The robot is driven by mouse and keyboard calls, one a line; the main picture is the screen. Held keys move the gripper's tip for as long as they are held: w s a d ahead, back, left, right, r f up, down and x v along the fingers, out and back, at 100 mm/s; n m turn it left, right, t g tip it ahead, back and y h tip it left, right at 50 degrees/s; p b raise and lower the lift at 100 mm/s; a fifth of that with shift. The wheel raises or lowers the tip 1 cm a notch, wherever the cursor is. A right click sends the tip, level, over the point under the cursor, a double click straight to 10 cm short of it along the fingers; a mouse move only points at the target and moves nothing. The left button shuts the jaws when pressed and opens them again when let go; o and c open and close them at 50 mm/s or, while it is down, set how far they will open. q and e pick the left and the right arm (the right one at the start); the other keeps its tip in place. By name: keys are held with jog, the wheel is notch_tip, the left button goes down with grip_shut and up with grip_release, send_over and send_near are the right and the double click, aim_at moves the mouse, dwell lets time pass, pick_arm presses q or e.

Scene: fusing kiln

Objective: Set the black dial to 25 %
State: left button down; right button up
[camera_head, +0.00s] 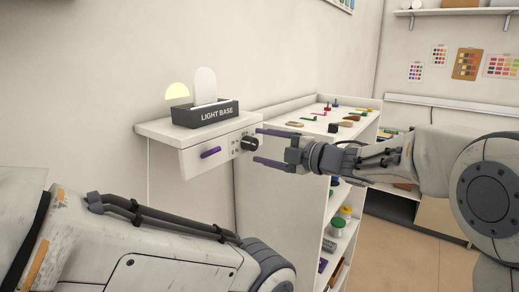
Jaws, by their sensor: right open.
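My right gripper (262,147) comes in from the right. Its two purple-tipped fingers are open, one above and one below the dial's level, just to its right. I cannot tell whether they touch the dial. The left arm fills the lower left; its gripper is out of the frame.
On top of the box stands a dark "LIGHT BASE" holder (206,114) with a clear rounded panel (205,84). A white shelf unit (300,200) with small tools and jars stands behind and below my right gripper.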

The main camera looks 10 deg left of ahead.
jog(key=b+v, duration=0.3)
jog(key=v, duration=0.5)
jog(key=shift+d, duration=0.3)
jog(key=shift+s, duration=0.1)
jog(key=s+d+f+m+t+h+b, duration=0.1)
jog(key=s+d+f+m+t+h, duration=0.1)
jog(key=f+m+h, duration=0.45)
jog(key=s+d+f+m+t+h+b, duration=0.1)
jog(key=s+d+f+m+h, duration=0.25)
jog(key=f+m, duration=0.55)
jog(key=s+d+f+m+g+h, duration=0.2)
jog(key=s+f+g, duration=0.3)
jog(key=s, duration=0.8)
jog(key=s+d+f+m+g+h, duration=0.2)
jog(key=s+d+f+m+g, duration=0.1)
jog(key=s+f, duration=0.6)
jog(key=s+m+g+b, duration=0.1)
jog(key=s+g, duration=0.1)
jog(key=s, duration=0.2)
jog(key=shift+s+d+f+h, duration=0.15)
jog(key=shift+s+f+h, duration=0.15)
jog(key=shift+f+h, duration=0.1)
